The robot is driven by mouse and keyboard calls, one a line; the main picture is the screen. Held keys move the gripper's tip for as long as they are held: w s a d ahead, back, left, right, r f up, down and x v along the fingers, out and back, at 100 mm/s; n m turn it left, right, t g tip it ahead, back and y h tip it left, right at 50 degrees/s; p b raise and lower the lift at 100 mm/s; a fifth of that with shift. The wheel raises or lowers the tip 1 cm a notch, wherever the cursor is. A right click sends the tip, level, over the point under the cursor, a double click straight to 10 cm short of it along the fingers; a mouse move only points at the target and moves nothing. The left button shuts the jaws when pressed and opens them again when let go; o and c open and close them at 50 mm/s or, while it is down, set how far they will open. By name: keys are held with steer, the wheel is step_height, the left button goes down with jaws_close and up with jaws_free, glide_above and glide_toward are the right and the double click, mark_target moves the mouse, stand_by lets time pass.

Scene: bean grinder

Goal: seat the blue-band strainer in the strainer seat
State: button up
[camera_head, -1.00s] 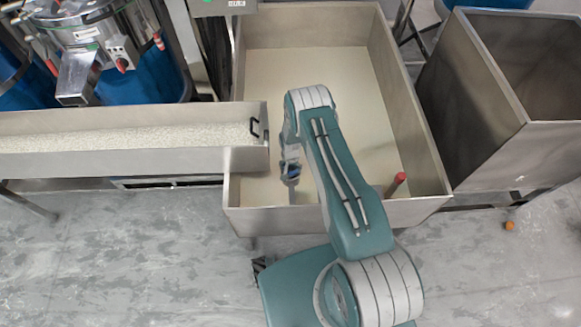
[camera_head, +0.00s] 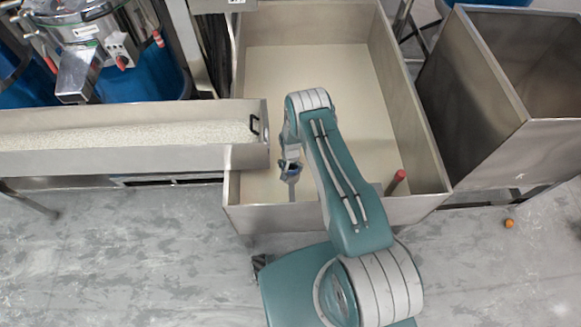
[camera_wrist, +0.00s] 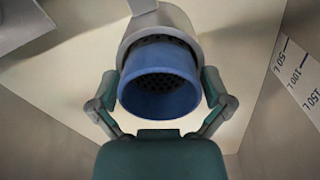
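The blue-band strainer (camera_wrist: 158,92) is between my gripper's fingers in the wrist view, its blue rim facing the camera and a perforated face inside. A grey collar (camera_wrist: 140,42) with a neck at the top is around its far side; I cannot tell whether this is part of the strainer. My gripper (camera_wrist: 160,88) has a finger against each side and looks shut on it. I cannot make out the strainer seat.
The large steel bin (camera_head: 432,155) has a pale floor and litre marks (camera_wrist: 300,75) on one wall. A trough (camera_head: 100,160) of pale grains lies left of my gripper. A red-topped post (camera_head: 398,178) stands right of my arm. Another steel bin (camera_head: 470,105) is further right.

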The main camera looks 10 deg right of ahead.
step_height(320, 180, up, 12)
stand_by(0.7)
stand_by(0.4)
